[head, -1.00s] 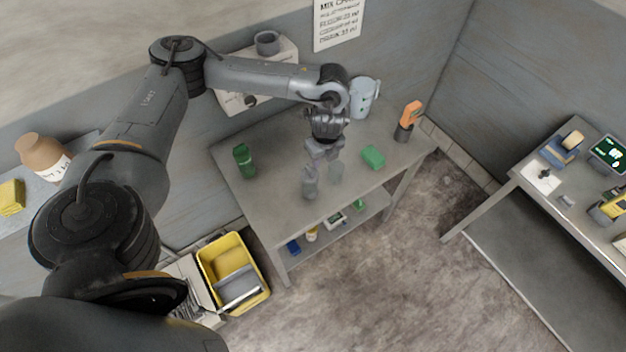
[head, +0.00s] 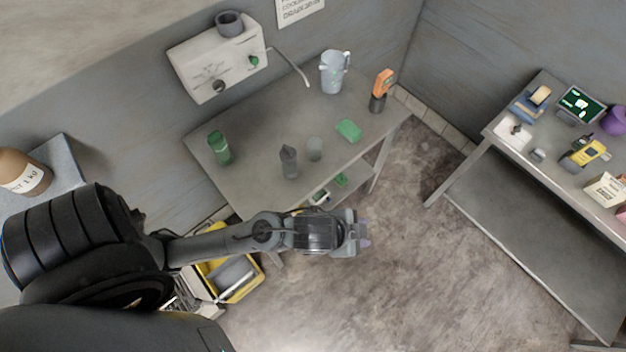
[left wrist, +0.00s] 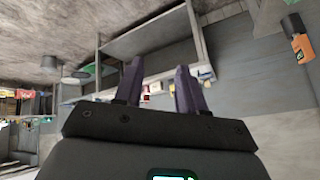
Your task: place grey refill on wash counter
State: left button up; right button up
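The grey refill (head: 289,163), a dark grey bottle with a narrow top, stands upright on the grey wash counter (head: 240,186), near its front edge. My left gripper (head: 367,231) is out over the floor in front of the counter, clear of the refill. In the left wrist view its two purple fingers (left wrist: 160,78) are spread with nothing held between them. My right gripper is in neither view.
On the counter are a green bottle (head: 220,148), a translucent cup (head: 314,149), a green sponge (head: 349,130), a pitcher (head: 332,73) and an orange-topped device (head: 381,90). A yellow bin (head: 243,290) stands below. A second bench (head: 495,133) is at right.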

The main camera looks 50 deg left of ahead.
pick_arm(q)
jog(key=s+a+f+n+g+y, duration=0.2)
jog(key=s+a+f+n+g, duration=0.1)
jog(key=s+a, duration=0.7)
jog(key=f+n, duration=0.1)
jog(key=n, duration=0.1)
jog(key=shift+n+g, duration=0.3)
jog(key=shift+n, duration=0.1)
jog(key=shift+s, duration=0.1)
notch_tip(320, 180, up, 4)
jog(key=p, duration=0.4)
jog(key=shift+d+f, duration=0.1)
